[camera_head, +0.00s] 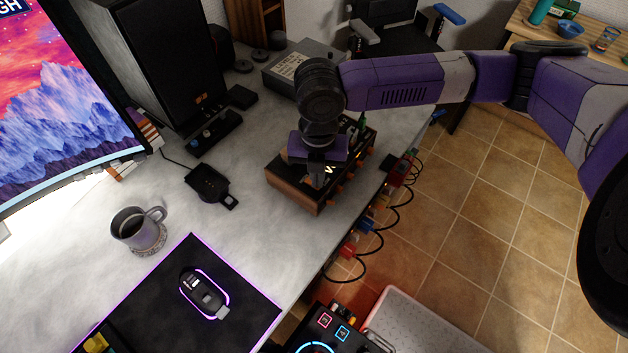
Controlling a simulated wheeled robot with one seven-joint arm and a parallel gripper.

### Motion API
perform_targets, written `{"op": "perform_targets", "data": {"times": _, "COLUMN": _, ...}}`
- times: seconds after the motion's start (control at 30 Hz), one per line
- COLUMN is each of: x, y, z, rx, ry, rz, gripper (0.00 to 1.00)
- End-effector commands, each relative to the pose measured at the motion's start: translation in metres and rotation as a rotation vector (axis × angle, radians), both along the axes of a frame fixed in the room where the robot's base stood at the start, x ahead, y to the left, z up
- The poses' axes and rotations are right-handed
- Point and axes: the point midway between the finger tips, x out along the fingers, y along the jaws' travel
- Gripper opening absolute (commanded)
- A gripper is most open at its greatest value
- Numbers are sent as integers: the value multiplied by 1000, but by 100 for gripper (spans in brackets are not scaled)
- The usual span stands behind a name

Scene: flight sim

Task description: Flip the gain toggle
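A wooden-sided black control box (294,196) with small orange parts along its right edge stands at the right edge of the desk. My gripper (318,178) points down onto the top of this box, and my arm reaches in from the right. The gripper and wrist cover much of the box's top panel. I cannot make out the gain toggle; it may be hidden behind the gripper or too small to see. The fingers are small and dark against the panel, so whether they are open, shut or touching anything is unclear.
A grey box (283,75) and a black speaker (165,60) stand behind on the desk. A black puck device (209,184), a mug (130,228) and a mouse (203,295) on a dark mat lie left and front. Cables and small pedals hang along the desk's right edge.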

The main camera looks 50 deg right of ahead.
Motion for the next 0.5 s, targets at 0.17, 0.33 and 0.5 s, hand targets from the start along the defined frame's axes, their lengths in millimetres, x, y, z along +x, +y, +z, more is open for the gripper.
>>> {"op": "perform_targets", "data": {"times": 0.17, "x": 0, "y": 0, "z": -3, "rx": 0, "ry": 0, "rz": 0, "gripper": 0}}
{"op": "perform_targets", "data": {"times": 0.33, "x": 0, "y": 0, "z": 0, "rx": 0, "ry": 0, "rz": 0, "gripper": 0}}
{"op": "perform_targets", "data": {"times": 0.5, "x": 0, "y": 0, "z": 12, "rx": 0, "ry": 0, "rz": 0, "gripper": 0}}
